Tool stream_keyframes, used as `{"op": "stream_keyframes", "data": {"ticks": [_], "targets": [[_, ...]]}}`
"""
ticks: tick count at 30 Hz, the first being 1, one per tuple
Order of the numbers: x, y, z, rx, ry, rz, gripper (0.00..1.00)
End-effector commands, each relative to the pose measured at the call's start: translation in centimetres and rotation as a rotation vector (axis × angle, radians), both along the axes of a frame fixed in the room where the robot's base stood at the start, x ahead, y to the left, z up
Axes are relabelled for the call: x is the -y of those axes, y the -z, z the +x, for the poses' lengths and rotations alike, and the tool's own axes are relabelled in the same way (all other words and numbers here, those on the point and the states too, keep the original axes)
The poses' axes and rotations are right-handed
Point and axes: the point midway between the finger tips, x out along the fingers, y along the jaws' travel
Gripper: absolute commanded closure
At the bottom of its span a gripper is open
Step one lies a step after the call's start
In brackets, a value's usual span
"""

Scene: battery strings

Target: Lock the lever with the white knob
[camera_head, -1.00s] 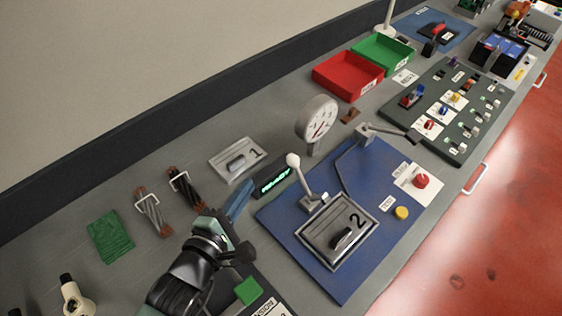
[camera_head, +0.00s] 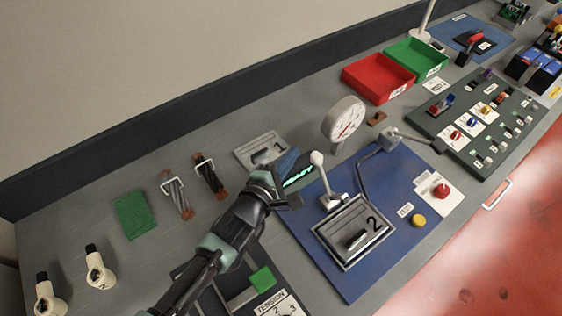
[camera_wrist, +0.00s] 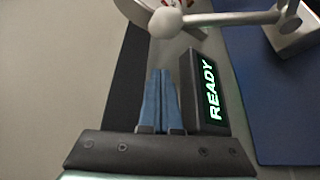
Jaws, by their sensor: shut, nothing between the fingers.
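The lever with the white knob (camera_head: 317,158) stands nearly upright on the blue board (camera_head: 335,272), its base behind the framed plate marked 2. In the wrist view the white knob (camera_wrist: 165,22) is ahead of the fingertips, at the top of the picture, with its grey rod running right. My gripper (camera_head: 286,160) is to the left of the knob, beside the READY display (camera_head: 298,177). In the wrist view its blue fingers (camera_wrist: 160,88) are together with nothing between them. They are apart from the knob.
A round gauge (camera_head: 344,120) stands behind the lever. The plate marked 2 (camera_head: 383,228), a yellow button (camera_head: 418,220) and a red button (camera_head: 441,191) are on the board. A plate marked 1 (camera_head: 243,155) lies behind my gripper. A grey probe arm (camera_head: 412,139) is to the right.

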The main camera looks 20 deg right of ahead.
Motion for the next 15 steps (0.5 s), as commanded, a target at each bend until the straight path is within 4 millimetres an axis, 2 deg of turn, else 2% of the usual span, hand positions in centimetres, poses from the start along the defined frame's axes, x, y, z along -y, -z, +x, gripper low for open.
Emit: {"op": "stream_keyframes", "data": {"ticks": [1,3,9,15], "targets": [[0.2,-1.0,-0.7,-0.003,-0.003,-0.007,1.00],[0.6,-1.3,-1.3,-0.002,-0.004,-0.007,1.00],[1.3,-1.7,-2.5,-0.001,-0.002,-0.003,1.00],[1.4,-1.7,-2.7,0.001,-0.002,-0.001,1.00]]}}
